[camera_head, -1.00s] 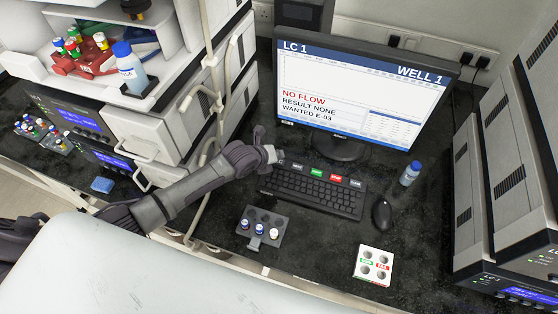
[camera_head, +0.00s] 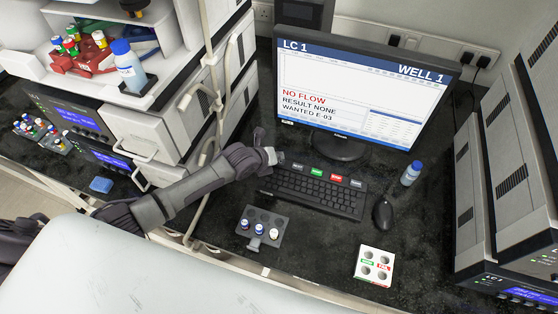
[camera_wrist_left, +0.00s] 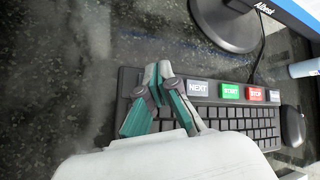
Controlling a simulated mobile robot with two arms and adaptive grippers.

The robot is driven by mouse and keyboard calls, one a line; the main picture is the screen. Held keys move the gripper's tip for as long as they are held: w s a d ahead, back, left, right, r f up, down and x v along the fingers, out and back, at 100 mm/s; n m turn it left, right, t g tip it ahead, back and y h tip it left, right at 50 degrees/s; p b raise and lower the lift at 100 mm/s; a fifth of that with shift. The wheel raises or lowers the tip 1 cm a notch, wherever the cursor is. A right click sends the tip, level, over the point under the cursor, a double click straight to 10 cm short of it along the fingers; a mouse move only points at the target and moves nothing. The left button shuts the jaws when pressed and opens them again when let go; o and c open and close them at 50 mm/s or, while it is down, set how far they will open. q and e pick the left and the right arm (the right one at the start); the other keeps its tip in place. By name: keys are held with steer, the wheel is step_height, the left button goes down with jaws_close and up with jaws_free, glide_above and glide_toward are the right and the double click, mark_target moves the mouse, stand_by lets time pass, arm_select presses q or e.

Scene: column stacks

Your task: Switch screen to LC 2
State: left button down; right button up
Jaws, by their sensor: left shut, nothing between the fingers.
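The monitor screen (camera_head: 350,88) shows "LC 1", "WELL 1", "NO FLOW", "RESULT NONE" and "WANTED E-03". The black keyboard (camera_head: 315,193) lies in front of it, with a row of large keys along its back edge. In the left wrist view the NEXT key (camera_wrist_left: 198,88) is grey, beside a green START key (camera_wrist_left: 231,91) and a red STOP key (camera_wrist_left: 256,94). My left gripper (camera_head: 276,156) is at the keyboard's back left corner. In the wrist view its closed, empty fingertips (camera_wrist_left: 158,72) are just left of the NEXT key; contact cannot be told. My right gripper is not visible.
A mouse (camera_head: 382,214) and a blue-capped bottle (camera_head: 411,173) stand right of the keyboard. A dark vial rack (camera_head: 270,220) and a white holder (camera_head: 374,266) lie in front. Instrument stacks (camera_head: 165,130) border the left and right sides.

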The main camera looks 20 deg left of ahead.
arm_select(q)
steer(key=shift+f, duration=0.35)
stand_by(0.5)
steer(key=shift+r+p, duration=0.65)
steer(key=shift+r, duration=0.2)
step_height(320, 180, up, 5)
steer(key=p, duration=0.4)
steer(key=shift+r+p, duration=0.1)
steer(key=shift+p, duration=0.25)
stand_by(0.9)
stand_by(0.3)
